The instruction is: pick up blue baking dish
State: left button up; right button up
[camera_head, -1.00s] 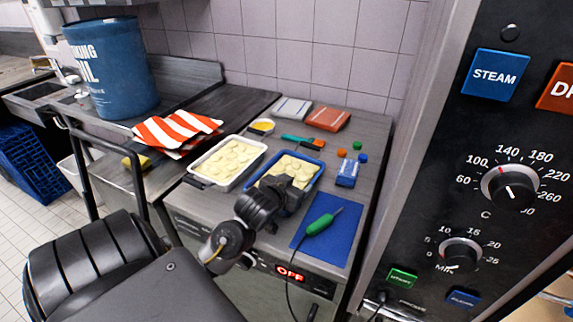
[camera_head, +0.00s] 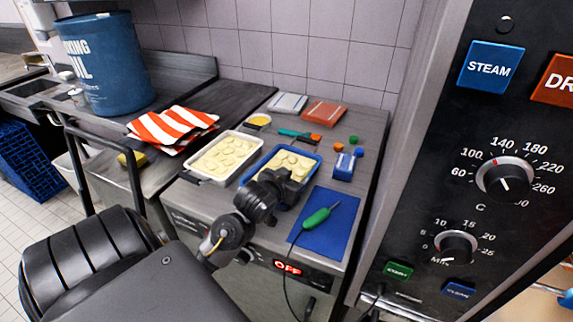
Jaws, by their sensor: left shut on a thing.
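The blue baking dish (camera_head: 313,172) sits on the steel counter, filled with pale round slices. My left gripper (camera_head: 281,186) is at the dish's near side and shut on it; the gripper hides the near part of the dish and the fingertips are hard to see. A white baking dish (camera_head: 195,174) with similar pale slices stands just left of the blue one. I cannot tell whether the blue dish is lifted off the counter. My right gripper is not in view.
A blue mat (camera_head: 335,228) with a green-handled probe (camera_head: 316,218) lies right of the dish. An oven control panel (camera_head: 490,150) stands close on the right.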

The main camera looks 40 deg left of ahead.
pick_arm(q)
notch_tip(320, 180, up, 10)
jog(key=p, duration=0.6)
